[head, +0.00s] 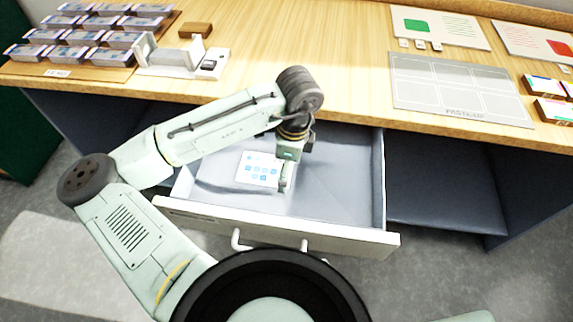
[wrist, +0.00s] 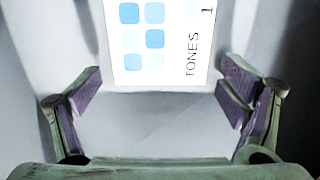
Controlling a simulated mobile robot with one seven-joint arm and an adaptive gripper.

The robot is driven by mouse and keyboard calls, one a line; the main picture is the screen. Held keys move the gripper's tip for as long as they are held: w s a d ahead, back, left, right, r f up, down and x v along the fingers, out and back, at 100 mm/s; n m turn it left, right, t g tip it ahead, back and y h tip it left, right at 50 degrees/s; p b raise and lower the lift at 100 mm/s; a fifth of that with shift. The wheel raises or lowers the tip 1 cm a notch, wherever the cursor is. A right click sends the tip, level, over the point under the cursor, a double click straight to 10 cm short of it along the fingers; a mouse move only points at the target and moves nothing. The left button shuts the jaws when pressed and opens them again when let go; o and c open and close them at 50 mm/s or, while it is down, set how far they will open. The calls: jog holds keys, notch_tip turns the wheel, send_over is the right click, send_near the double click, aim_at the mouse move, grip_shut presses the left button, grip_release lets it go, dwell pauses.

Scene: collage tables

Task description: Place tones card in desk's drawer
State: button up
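The tones card (head: 259,170) is white with blue squares and lies inside the open desk drawer (head: 345,222). In the wrist view the card (wrist: 160,45) shows the word TONES and a 1, with its top part cut off by the frame. My gripper (head: 285,185) is down in the drawer at the card's right end. In the wrist view my gripper (wrist: 160,90) is open, with its two fingers wide apart and the card's near edge just beyond and between them. Nothing is held. I cannot tell whether the card lies flat on the drawer floor.
The desk top (head: 345,75) is above the drawer. It carries a rack of several card stacks (head: 90,40), a white holder (head: 180,58), a grey grid board (head: 455,90) and small boxes (head: 550,98). The drawer's walls surround my gripper.

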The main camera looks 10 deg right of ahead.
jog(key=shift+o, duration=0.2)
notch_tip(320, 180, up, 13)
jog(key=d, duration=0.1)
jog(key=shift+s, duration=0.2)
dwell(0.3)
jog(key=shift+r, duration=0.1)
